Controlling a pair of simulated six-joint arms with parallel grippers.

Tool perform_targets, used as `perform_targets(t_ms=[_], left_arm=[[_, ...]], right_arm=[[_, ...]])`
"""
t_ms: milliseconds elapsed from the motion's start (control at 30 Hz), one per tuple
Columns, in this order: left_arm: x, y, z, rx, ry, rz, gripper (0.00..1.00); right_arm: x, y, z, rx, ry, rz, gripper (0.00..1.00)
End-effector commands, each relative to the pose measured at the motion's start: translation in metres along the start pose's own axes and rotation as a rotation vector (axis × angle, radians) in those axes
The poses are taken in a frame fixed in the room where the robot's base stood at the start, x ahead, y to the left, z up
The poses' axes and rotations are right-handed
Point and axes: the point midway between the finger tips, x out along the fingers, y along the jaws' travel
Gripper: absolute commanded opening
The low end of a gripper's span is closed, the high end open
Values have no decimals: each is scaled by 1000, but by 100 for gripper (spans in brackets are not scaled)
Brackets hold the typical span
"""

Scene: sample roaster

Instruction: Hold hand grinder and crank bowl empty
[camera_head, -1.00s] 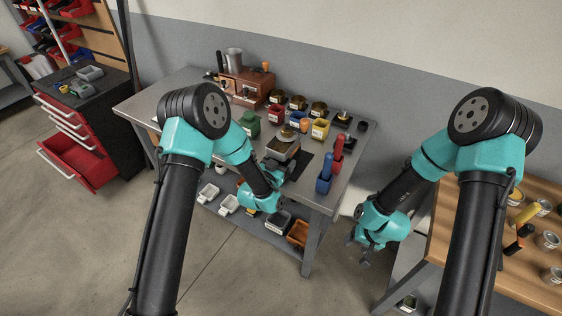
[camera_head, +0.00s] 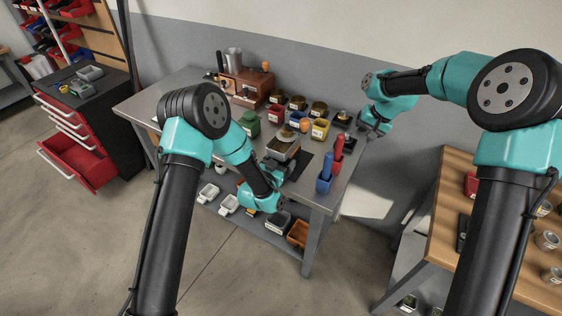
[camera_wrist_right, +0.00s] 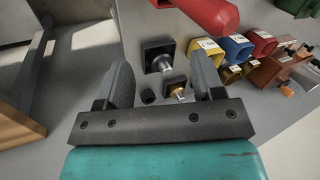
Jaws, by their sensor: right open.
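The hand grinder appears to be the boxy unit with a pale bowl-like top (camera_head: 282,149) on the steel table, with an orange knob (camera_head: 304,125) close behind it. My left gripper (camera_head: 281,171) is at its near side. Its fingers are dark and small, so I cannot tell whether they are shut on it. My right gripper (camera_head: 371,130) is open and empty at the table's back right edge. In the right wrist view, its spread fingers (camera_wrist_right: 163,82) frame a black square base with a metal post (camera_wrist_right: 158,57) and a smaller one with a brass top (camera_wrist_right: 176,88).
A yellow bin (camera_head: 320,130), red bin (camera_head: 276,112) and green container (camera_head: 250,123) sit around the grinder. A copper-coloured machine (camera_head: 247,88) stands at the back. A wooden bench (camera_head: 450,190) is at right.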

Motion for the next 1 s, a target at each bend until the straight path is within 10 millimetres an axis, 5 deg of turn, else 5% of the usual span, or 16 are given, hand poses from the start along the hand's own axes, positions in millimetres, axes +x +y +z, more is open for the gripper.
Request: perform_targets(t_ms=[200,600,800,1000], left_arm=[[0,0,0,0,0,0,51],[0,0,0,0,0,0,51],[0,0,0,0,0,0,51],[0,0,0,0,1,0,51]], right_arm=[[-63,-57,-16,-98,-19,26,62],[-53,-186,23,-639,-170,257,62],[-54,-218,36,-773,-206,327,62],[-54,-222,38,-793,-212,339,62]])
